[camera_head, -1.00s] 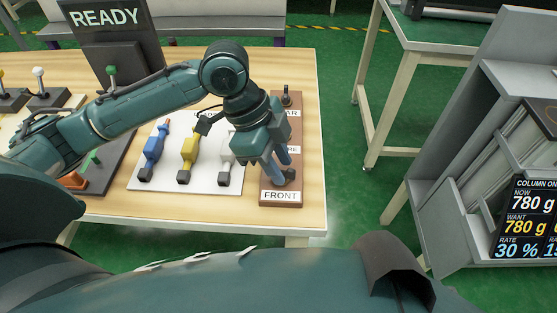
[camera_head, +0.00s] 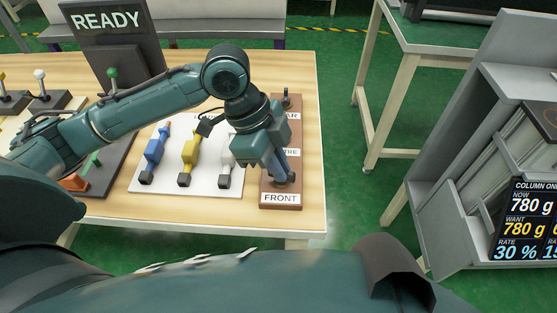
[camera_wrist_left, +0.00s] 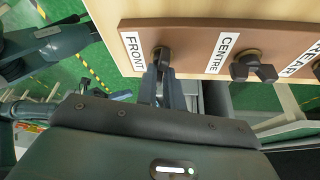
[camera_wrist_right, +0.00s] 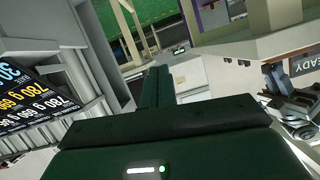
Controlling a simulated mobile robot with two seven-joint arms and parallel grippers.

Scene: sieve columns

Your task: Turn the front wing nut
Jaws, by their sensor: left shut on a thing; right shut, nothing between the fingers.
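The dark front wing nut (camera_wrist_left: 163,54) sits beside the FRONT label on a brown board (camera_wrist_left: 190,45) in the left wrist view. My left gripper (camera_wrist_left: 160,76) is shut on this nut. In the head view my left gripper (camera_head: 287,177) reaches down to the front end of the brown board (camera_head: 283,207), and its fingers mostly hide the nut. The centre wing nut (camera_wrist_left: 253,67) stands apart beside the CENTRE label. My right gripper (camera_wrist_right: 156,85) is shut and empty in the right wrist view, away from the board.
A white panel (camera_head: 205,183) with blue, yellow and white handled parts lies left of the board. A READY screen (camera_head: 110,22) stands behind. A grey cabinet (camera_head: 425,225) with a column readout (camera_head: 533,220) is at the right, across open green floor.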

